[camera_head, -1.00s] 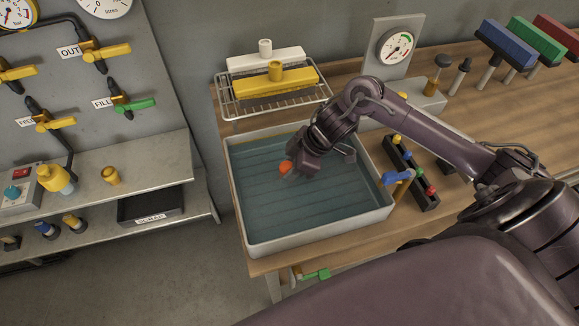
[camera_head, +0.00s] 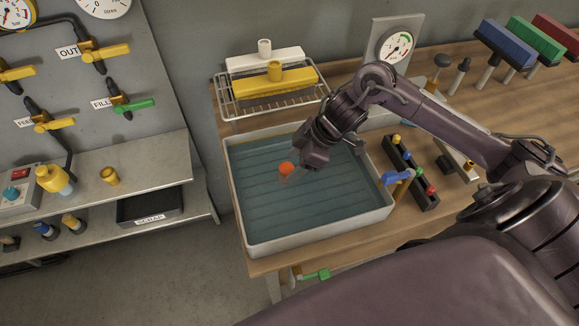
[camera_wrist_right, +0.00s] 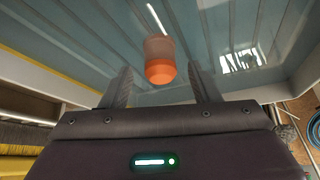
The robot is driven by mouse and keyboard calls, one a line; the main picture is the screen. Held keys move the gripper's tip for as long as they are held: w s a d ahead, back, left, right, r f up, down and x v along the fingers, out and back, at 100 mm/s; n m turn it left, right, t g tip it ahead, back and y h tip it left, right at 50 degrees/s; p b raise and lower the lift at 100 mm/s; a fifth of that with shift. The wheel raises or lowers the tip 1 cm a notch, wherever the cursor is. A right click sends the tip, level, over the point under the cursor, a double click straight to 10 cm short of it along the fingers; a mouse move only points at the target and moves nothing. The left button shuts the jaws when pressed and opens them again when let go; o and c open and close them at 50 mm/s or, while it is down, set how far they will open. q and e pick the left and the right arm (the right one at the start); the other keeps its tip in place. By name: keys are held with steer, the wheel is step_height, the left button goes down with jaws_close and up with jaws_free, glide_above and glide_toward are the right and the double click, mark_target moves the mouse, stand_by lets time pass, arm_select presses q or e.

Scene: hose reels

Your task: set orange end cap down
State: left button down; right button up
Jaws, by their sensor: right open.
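The orange end cap (camera_head: 286,168) is in the water-filled tray (camera_head: 247,243); its lower part looks dimmed by the water. It also shows in the right wrist view (camera_wrist_right: 160,70), ahead of the fingertips and between their lines. My right gripper (camera_head: 303,163) is just above and to the right of the cap in the head view. In the right wrist view its two fingers (camera_wrist_right: 160,85) are spread apart, with a gap to the cap on either side. My left gripper is in neither view.
A wire rack (camera_head: 270,104) with a white and a yellow brush head stands behind the tray. A dark holder (camera_head: 411,172) with coloured pieces and a blue-handled tap (camera_head: 397,177) are at the tray's right. A gauge (camera_head: 395,47) stands behind. The tray's front is clear.

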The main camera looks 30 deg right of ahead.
steer(key=v, duration=0.8)
steer(key=shift+r+b, duration=0.3)
steer(key=shift+b, duration=0.05)
steer(key=shift+s+d, duration=0.15)
